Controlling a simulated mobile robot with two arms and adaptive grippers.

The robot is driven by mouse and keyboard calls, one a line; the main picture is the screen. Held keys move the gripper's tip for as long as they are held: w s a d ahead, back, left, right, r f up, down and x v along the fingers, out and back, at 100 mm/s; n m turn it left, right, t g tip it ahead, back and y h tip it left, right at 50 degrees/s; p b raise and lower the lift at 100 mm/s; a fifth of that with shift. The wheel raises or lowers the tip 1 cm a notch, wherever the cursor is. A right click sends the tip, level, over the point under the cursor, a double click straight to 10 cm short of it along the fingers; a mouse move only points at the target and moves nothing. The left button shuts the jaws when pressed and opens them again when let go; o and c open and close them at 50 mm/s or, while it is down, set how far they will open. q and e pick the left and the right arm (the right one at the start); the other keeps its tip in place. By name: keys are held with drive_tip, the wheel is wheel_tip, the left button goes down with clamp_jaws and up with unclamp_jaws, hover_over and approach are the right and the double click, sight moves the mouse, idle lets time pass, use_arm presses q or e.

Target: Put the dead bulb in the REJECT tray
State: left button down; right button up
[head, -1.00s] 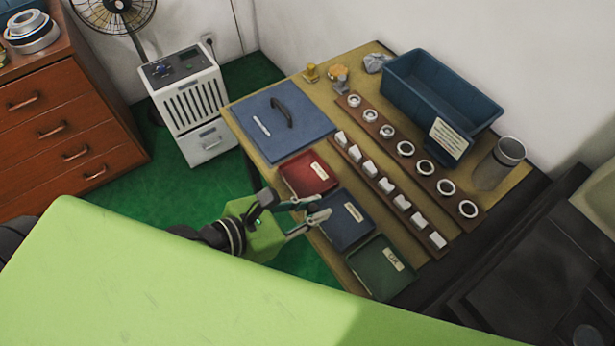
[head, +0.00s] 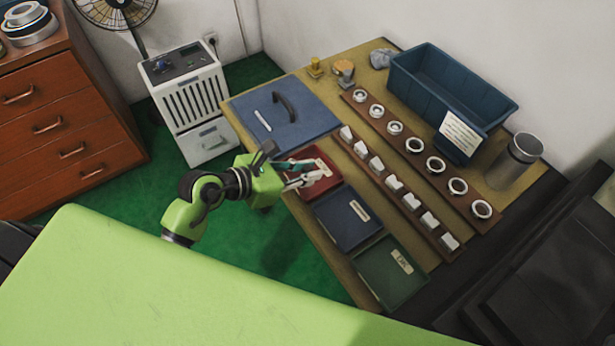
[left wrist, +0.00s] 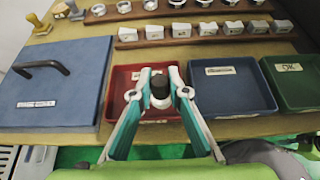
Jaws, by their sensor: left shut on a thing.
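My left gripper (head: 312,172) is over the red tray (head: 326,184), coming in from the table's front edge. In the left wrist view its fingers (left wrist: 160,92) are shut on a small dark, round-topped thing (left wrist: 160,84), with a pale part at its side. I cannot make out for certain that it is the bulb. It is in front of the red tray (left wrist: 118,86) in that view; its height above the floor of the tray is hard to tell. The red tray has a pale label, too small to read. My right gripper is not in view.
Beside the red tray are a blue tray (head: 338,232) and a green tray (head: 378,288) labelled OK. A blue lidded case (head: 300,130) lies on the other side. Behind are racks of rings and white blocks, a big blue bin (head: 425,88) and a metal cylinder (head: 515,160).

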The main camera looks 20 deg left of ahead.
use_arm(q)
wheel_tip(320, 180, down, 3)
drive_tip(key=shift+f, duration=0.1)
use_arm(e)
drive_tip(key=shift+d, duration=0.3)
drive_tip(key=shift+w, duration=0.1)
use_arm(q)
drive_tip(key=shift+f, duration=0.1)
drive_tip(key=c, duration=2)
unclamp_jaws()
drive_tip(key=shift+o, duration=0.2)
